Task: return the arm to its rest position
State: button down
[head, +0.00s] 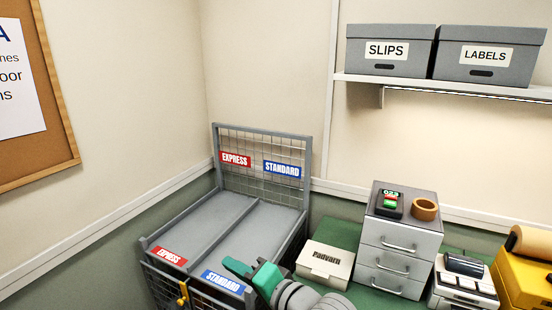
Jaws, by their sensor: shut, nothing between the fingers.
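My arm comes in from the bottom of the head view, grey with a green end. My gripper (236,267) is shut and empty, at the left tip of the arm. It shows over the front right of the grey wire cage cart (215,215), near the front STANDARD label (223,282). I cannot tell its height above the cart. The arm hides part of the cart's right front and of the green surface.
The cart has two empty-looking bays split by a divider. A white Padvarn box (325,264) and a grey drawer unit (399,245) stand on the green surface (340,231) at right. A printer-like device (464,284) and yellow machine (525,275) are farther right. A shelf (440,86) holds two boxes.

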jog(key=s+d+f+m+t+h, duration=0.2)
jog(key=s+f+m+t+h, duration=0.15)
jog(key=s+f+h, duration=0.5)
jog(key=s+d+f+m+t+h, duration=0.25)
jog(key=s+f+t, duration=0.2)
jog(key=f, duration=0.65)
jog(key=s+d+f+n+g, duration=0.1)
jog(key=s+f+n, duration=0.1)
jog(key=s, duration=0.6)
jog(key=s+d+f+n+g, duration=0.1)
jog(key=s+d+f+n, duration=0.1)
jog(key=s+n, duration=0.3)
jog(key=s+d+f+n+g, duration=0.1)
jog(key=s+f+n, duration=0.3)
jog(key=s, duration=0.7)
jog(key=shift+s+d+h, duration=0.3)
jog(key=shift+s+d, duration=0.1)
